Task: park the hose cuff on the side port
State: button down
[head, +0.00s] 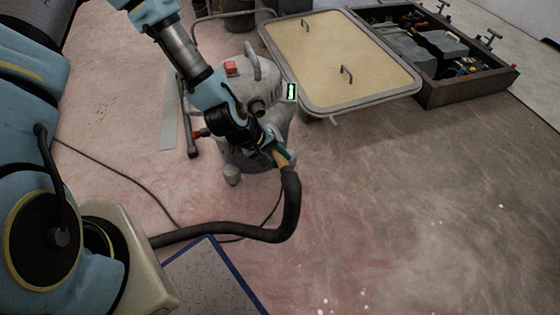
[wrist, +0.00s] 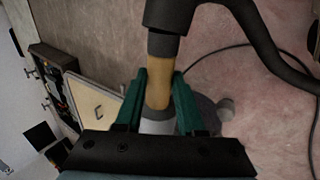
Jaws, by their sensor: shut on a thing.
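The hose cuff (wrist: 158,88) is a tan sleeve on the end of a thick black hose (head: 291,200). My gripper (head: 282,156) is shut on the cuff, with a green finger on each side in the wrist view (wrist: 159,78). The grey vacuum machine (head: 226,84) has a red switch and a top handle, and stands right behind my gripper in the head view.
A tan hatch panel (head: 345,60) with two handles lies behind the machine. An open dark box (head: 466,78) of gear is at the back right. A thin cable (head: 120,180) crosses the floor on the left. A blue-edged mat (head: 205,280) lies in front. The right floor is clear.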

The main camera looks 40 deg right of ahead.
jog(key=shift+w+d+b, duration=0.15)
jog(key=shift+w+d, duration=0.2)
jog(key=shift+w, duration=0.65)
jog(key=shift+w+d+b, duration=0.15)
jog(key=shift+w+d, duration=0.25)
jog(key=shift+w, duration=0.55)
jog(key=shift+w+d+b, duration=0.15)
jog(key=shift+w+d, duration=0.2)
jog(key=shift+w, duration=0.65)
jog(key=shift+r+p, duration=0.1)
jog(key=shift+p, duration=0.35)
jog(key=shift+w+d, duration=0.25)
jog(key=shift+w, duration=0.55)
jog(key=shift+w+d, duration=0.3)
jog(key=shift+w, duration=0.45)
jog(key=shift+w+d, duration=0.25)
jog(key=shift+w, duration=0.55)
jog(key=shift+w+d, duration=0.1)
jog(key=shift+w, duration=0.25)
jog(key=c, duration=0.9)
grip_release()
jog(key=o, duration=0.5)
jog(key=shift+s, duration=0.15)
jog(key=shift+c, duration=0.2)
